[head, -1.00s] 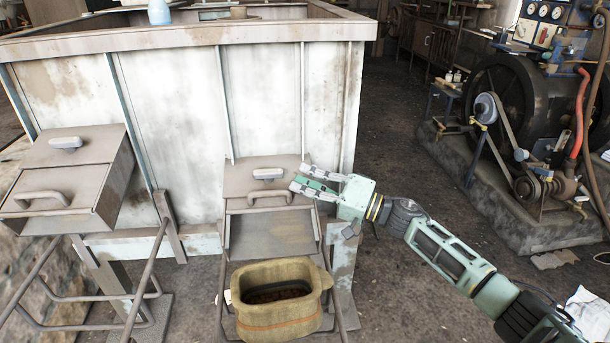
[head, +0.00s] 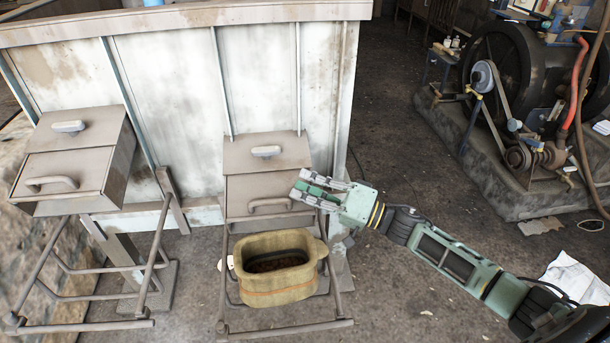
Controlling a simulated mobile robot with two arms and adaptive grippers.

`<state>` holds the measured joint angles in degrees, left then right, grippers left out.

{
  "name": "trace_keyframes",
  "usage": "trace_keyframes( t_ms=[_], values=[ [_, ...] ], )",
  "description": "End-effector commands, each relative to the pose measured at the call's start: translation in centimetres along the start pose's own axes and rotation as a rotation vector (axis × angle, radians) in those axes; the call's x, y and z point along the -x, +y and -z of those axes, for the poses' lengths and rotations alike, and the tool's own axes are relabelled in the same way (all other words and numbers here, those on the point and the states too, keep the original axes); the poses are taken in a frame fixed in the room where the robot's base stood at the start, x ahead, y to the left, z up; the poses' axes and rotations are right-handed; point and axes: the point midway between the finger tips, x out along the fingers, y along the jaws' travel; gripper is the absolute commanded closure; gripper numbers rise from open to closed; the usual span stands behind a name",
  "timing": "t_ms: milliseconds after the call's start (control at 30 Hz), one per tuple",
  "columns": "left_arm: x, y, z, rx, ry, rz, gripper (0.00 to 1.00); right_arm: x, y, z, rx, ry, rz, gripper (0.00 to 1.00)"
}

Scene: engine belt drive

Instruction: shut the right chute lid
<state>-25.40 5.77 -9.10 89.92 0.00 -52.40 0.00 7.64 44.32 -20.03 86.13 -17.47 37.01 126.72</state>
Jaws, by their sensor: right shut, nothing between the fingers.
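The right chute (head: 264,148) is on the front of the big pale bin. Its lid (head: 262,188), with a curved pull handle (head: 270,203), lies down over the chute front. No opening shows, and it looks like the left chute's lid. A small gap at its lower edge cannot be ruled out, because the pot hides part of that area. My right gripper (head: 318,190) is shut and empty, just right of the lid, with its fingertips close to the handle's right end. Whether it touches the lid is unclear. My left gripper is out of view.
A yellowish pot (head: 275,288) with dark contents stands on the metal frame below the right chute. The left chute (head: 70,165) is over another tubular frame. The engine with its belt (head: 497,95) stands at the right. Bare floor (head: 400,140) lies between.

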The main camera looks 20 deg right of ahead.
Motion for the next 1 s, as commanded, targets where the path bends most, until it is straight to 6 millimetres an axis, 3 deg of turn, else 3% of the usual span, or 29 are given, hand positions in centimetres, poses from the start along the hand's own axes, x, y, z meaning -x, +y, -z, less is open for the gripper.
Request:
trace_keyframes(
  t_ms=[567,667,1000],
  values=[
    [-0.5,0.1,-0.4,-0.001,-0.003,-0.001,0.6,0.7,0.1,-0.6,-0.001,-0.006,-0.002,1.0],
    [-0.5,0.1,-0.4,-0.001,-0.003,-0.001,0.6,1.9,0.2,-0.6,-0.002,-0.007,-0.004,1.0],
    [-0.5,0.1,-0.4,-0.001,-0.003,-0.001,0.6,8.9,0.1,-0.3,-0.002,-0.001,-0.005,1.0]
  ],
)
